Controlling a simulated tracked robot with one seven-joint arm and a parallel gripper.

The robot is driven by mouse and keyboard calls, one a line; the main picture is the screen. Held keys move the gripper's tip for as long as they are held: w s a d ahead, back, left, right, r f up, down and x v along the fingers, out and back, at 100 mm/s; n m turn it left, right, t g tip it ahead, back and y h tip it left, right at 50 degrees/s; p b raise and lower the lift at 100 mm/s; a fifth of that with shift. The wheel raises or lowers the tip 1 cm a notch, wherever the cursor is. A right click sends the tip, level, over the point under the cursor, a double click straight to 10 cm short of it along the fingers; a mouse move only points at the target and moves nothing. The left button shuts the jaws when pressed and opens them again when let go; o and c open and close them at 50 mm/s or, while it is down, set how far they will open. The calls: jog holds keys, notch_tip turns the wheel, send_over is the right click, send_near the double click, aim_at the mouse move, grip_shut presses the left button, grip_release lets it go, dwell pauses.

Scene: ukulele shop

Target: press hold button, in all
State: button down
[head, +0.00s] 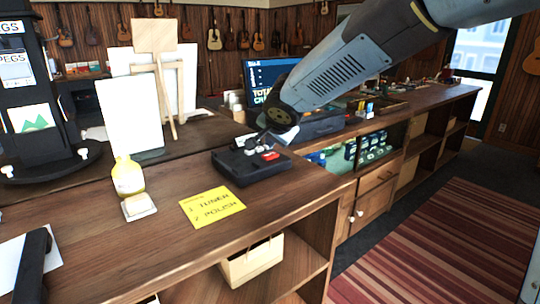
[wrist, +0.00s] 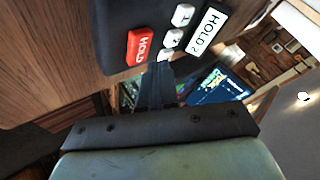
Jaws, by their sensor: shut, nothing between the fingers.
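A black desk device (head: 238,172) sits on the wooden counter in the head view. Its red HOLD button (wrist: 140,46) shows in the wrist view at the upper middle, and the red button also shows in the head view (head: 269,156). White buttons (wrist: 182,15) stand in a row beside it, along with a white label reading HOLD 2 (wrist: 208,32). My gripper (wrist: 162,70) is shut and empty. Its fingertips are close to the white button at the end of the row, beside the red button. I cannot tell whether they touch it. In the head view, my gripper (head: 266,141) is over the device.
A yellow note (head: 212,206) lies in front of the device. A yellow bottle (head: 128,177) and a small white block (head: 139,207) stand to its left. A monitor (head: 268,80) stands behind my gripper. The counter's front edge is near the device.

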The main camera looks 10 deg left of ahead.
aim_at(272, 155)
jog(key=shift+r, duration=2.4)
